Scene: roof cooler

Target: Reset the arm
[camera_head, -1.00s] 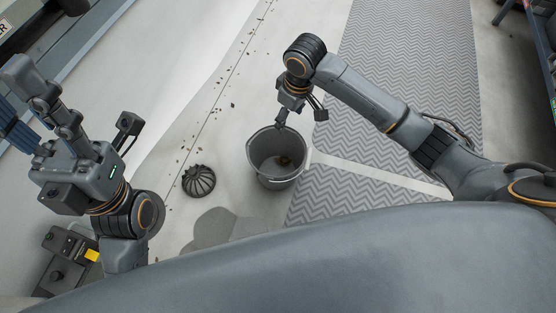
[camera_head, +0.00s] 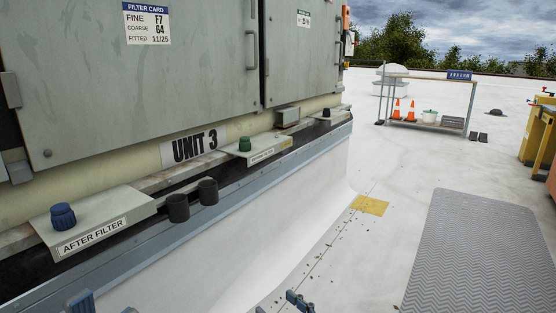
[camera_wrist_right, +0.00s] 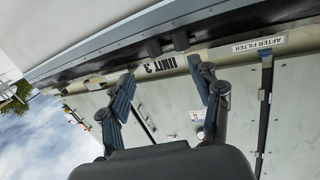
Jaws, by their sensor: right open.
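My right gripper (camera_wrist_right: 163,88) shows in the right wrist view with its two fingers spread and nothing between them. In the head view only a small dark part of it (camera_head: 298,301) shows at the bottom edge. The blue fingertip of my left gripper (camera_head: 80,302) pokes in at the bottom left of the head view. The rest of my left gripper is cut off, and I cannot tell its opening. The arms themselves are mostly out of view.
The grey cabinet of Unit 3 (camera_head: 110,90) fills the left, with a ledge carrying an AFTER FILTER plate (camera_head: 95,222) and blue knob (camera_head: 63,216). A grey mat (camera_head: 470,255) lies right. A rack (camera_head: 432,115) with cones stands far back.

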